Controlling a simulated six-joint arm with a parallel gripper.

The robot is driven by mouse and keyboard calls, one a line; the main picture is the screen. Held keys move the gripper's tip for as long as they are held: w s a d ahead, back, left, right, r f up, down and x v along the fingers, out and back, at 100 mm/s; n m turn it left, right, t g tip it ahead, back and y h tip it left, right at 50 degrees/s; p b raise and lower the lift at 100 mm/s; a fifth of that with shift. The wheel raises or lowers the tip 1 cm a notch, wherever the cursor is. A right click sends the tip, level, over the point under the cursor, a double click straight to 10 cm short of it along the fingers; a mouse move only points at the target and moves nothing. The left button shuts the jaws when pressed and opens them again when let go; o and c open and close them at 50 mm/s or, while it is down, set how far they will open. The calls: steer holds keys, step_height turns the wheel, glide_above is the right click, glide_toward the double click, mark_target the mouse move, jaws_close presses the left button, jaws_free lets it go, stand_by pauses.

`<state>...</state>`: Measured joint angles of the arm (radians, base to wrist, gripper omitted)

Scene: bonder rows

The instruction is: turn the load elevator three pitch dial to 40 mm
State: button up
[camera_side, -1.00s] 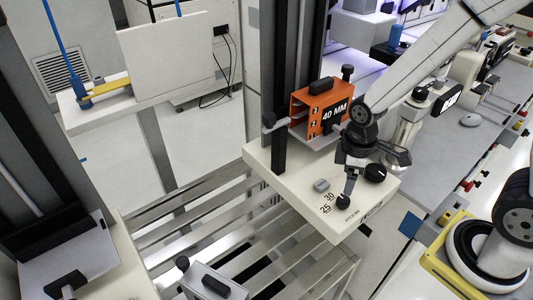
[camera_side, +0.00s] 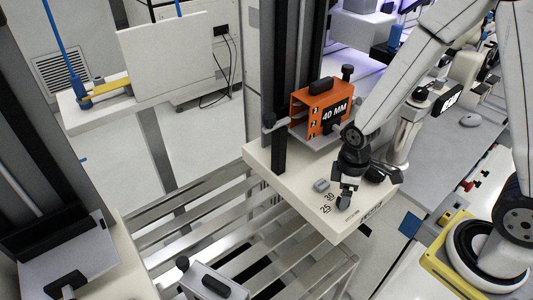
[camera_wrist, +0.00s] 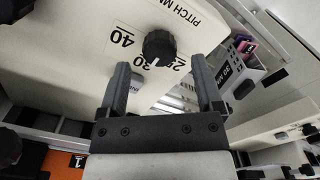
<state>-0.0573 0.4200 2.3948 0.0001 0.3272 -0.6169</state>
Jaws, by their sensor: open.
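The pitch dial (camera_wrist: 159,47) is a round black knob on a cream panel (camera_wrist: 75,50), marked "PITCH MM" with 40, 30 and 25 around it. Its white pointer faces the 30 mark, away from 40. My gripper (camera_wrist: 160,63) is open, its two dark fingertips apart on either side of the space just below the knob in the wrist view. I cannot tell how far above the panel they are. In the side view my gripper (camera_side: 346,196) is over the panel's front corner and largely hides the dial.
An orange cassette (camera_side: 318,108) labelled "40 MM" stands at the back of the panel. A small grey button (camera_side: 321,185) lies left of my gripper, and another black knob (camera_side: 375,174) is close on its right. Slatted metal rails (camera_side: 215,212) run below left.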

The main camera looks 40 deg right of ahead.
steer(key=shift+f, duration=1.3)
steer(key=shift+c, duration=0.2)
jaws_close()
